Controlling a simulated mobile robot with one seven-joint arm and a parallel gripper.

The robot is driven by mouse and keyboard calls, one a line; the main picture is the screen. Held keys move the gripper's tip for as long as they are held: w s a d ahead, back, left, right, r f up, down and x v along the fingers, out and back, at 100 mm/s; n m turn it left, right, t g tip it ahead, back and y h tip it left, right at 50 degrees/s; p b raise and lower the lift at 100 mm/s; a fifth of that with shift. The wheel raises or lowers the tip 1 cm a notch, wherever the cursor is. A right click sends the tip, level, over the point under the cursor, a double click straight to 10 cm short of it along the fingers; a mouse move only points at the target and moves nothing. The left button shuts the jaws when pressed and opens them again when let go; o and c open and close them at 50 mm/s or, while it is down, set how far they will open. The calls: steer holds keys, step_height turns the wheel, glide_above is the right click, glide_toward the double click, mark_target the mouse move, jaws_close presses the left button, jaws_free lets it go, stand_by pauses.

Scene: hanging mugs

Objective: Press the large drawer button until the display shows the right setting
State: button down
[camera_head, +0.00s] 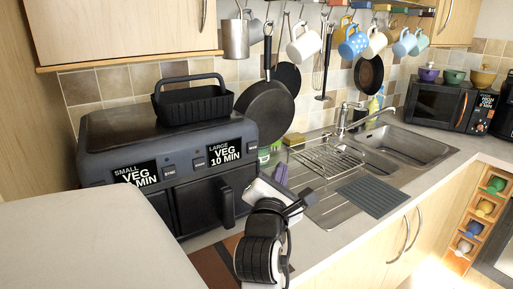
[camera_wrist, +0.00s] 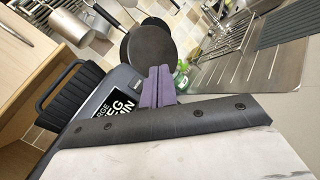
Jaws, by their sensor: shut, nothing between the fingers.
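A dark grey two-drawer air fryer (camera_head: 110,135) stands on the counter at the left. Its large drawer display (camera_head: 224,152) reads "LARGE VEG 10 MIN". Its small drawer display (camera_head: 135,173) reads "SMALL VEG", with the minutes partly unclear. Small buttons (camera_head: 252,150) sit beside the large display, their labels too small to read. My gripper (camera_head: 280,173) has purple fingers, pressed together and empty, to the right of the air fryer's front, apart from it.
A black ribbed basket (camera_head: 192,104) sits on top of the air fryer. Pans (camera_head: 264,112) and several mugs (camera_head: 304,45) hang on the wall behind. A dish rack (camera_head: 325,160) and sink (camera_head: 405,146) lie to the right. A pale surface (camera_head: 90,240) fills the front left.

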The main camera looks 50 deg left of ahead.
mark_target(252, 147)
steer(key=a, duration=0.8)
steer(key=shift+w+a+b, duration=0.35)
steer(key=shift+a, duration=0.05)
steer(key=shift+a+r, duration=0.1)
steer(key=shift+a, duration=0.05)
stand_by(1.9)
steer(key=shift+a+p, duration=0.3)
steer(key=shift+p, duration=0.05)
steer(key=shift+a, duration=0.35)
stand_by(0.6)
steer(key=shift+w+d, duration=0.1)
steer(key=shift+d, duration=0.05)
steer(key=shift+d+p, duration=0.5)
steer(key=shift+d, duration=0.15)
